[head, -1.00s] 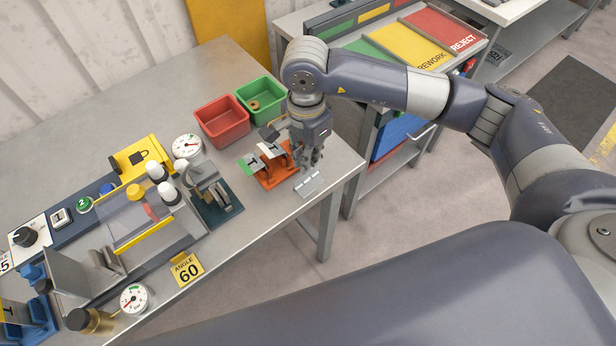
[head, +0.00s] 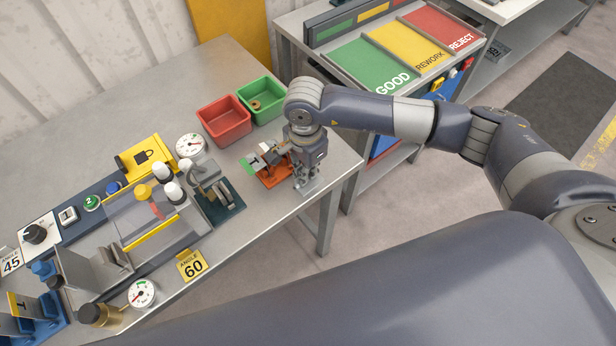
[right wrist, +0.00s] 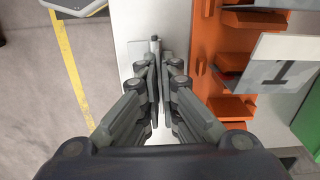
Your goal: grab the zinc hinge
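The zinc hinge (head: 312,188) is a small light grey plate lying near the table's front edge, beside the orange rack. My right gripper (head: 304,180) is down at it and hides part of it in the head view. In the right wrist view, the fingers of my right gripper (right wrist: 161,75) point down with a narrow gap between the tips, and a thin grey part of the hinge (right wrist: 155,45) shows at the tips. I cannot tell whether they press on it. My left gripper is not in view.
The orange rack (right wrist: 230,62) stands close to the right of the fingers in the wrist view. Red (head: 224,121) and green (head: 262,100) bins stand behind. A clamp on a dark plate (head: 217,205) is to the left. Floor lies beyond the table's edge.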

